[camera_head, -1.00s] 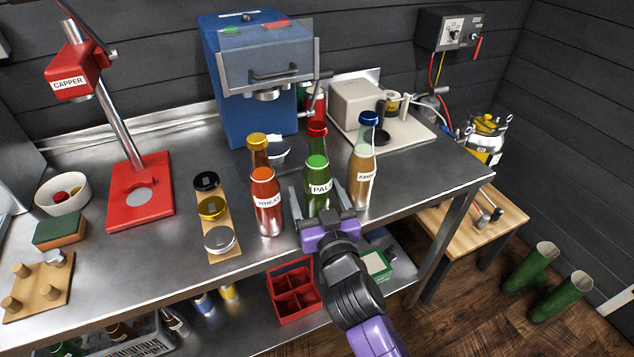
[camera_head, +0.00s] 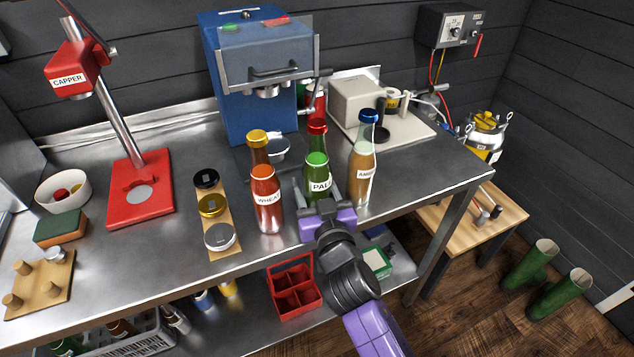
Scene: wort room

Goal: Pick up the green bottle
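The green bottle (camera_head: 317,163) stands upright on the steel bench between two other bottles. It has a red cap and a white label that starts with "PAL". My gripper (camera_head: 318,193) is in front of it at label height, with one finger on each side of the bottle's lower body. The fingers look open, with the left finger apart from the glass. Whether the right finger touches the bottle I cannot tell. The gripper's palm hides the bottle's base.
An orange-red bottle (camera_head: 266,196) labelled WHEAT stands close on the left. An amber bottle (camera_head: 362,165) with a blue cap stands close on the right. A blue machine (camera_head: 240,85) stands behind. A wooden strip of caps (camera_head: 222,228) lies left; the bench's front edge is near.

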